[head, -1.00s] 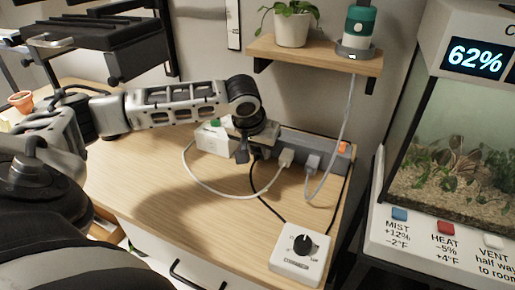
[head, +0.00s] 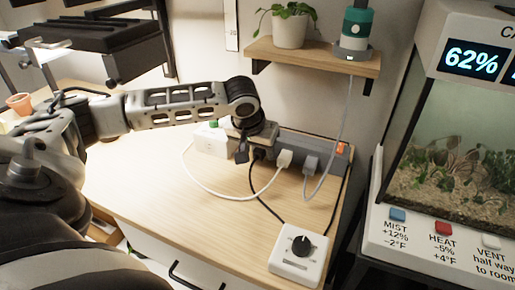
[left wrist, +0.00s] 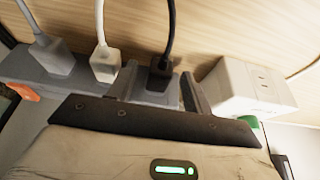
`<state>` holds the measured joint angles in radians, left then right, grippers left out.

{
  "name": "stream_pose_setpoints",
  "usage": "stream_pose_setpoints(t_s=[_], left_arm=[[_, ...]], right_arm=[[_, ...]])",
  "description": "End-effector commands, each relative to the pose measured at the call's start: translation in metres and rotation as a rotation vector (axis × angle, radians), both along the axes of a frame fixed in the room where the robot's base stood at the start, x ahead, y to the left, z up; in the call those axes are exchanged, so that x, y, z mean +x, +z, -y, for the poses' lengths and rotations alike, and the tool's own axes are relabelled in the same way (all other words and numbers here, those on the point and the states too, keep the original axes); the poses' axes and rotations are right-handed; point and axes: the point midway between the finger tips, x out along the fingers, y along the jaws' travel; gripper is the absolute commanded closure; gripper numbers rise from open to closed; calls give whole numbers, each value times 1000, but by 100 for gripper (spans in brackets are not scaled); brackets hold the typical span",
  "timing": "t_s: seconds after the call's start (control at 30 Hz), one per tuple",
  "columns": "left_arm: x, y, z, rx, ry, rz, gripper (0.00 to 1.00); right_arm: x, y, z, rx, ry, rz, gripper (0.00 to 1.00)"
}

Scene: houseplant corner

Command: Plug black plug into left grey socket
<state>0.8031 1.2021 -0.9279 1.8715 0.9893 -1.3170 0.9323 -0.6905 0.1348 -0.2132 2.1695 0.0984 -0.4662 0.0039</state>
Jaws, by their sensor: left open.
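The black plug (head: 259,154) is at the left end of the row of plugs on the grey power strip (head: 328,150), its black cord running down the table. It looks seated in the left grey socket, but the socket face is hidden. In the left wrist view the black plug (left wrist: 160,74) is between the two fingers of my left gripper (left wrist: 157,88), which is open, with a gap beside the plug. In the head view my left gripper (head: 248,150) is at the strip's left end. My right gripper is not in view.
A white plug (head: 284,158) and a grey plug (head: 310,163) are in the strip to the right. A white socket box (head: 211,141) is just left of the gripper. A white dial box (head: 299,254) stands at the front. The table's middle is clear except for cords.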

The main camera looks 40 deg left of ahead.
Motion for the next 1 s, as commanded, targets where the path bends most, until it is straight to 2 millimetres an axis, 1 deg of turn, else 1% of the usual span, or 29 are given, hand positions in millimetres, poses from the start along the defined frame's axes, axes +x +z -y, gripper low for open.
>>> stream_pose_setpoints(t_s=[0.03, 0.1, 0.3, 0.5, 0.6, 0.7, 0.83, 1.0], left_arm=[[-4, 14, 1, 0, -1, 5, 50], [-11, 31, 3, 2, -1, 5, 50], [-29, 78, 9, 1, -2, 5, 50], [-45, 119, 14, 1, 0, 5, 50], [-52, 133, 16, 1, 0, 3, 50], [-55, 142, 17, 0, 0, 2, 50], [-58, 147, 18, 1, 0, 2, 50], [-59, 148, 18, -1, 0, 1, 50]], right_arm=[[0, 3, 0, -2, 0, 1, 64], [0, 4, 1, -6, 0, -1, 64], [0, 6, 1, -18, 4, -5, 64], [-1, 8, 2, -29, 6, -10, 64], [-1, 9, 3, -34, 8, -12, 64], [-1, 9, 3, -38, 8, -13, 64], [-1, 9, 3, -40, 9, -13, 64], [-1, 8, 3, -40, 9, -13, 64]])
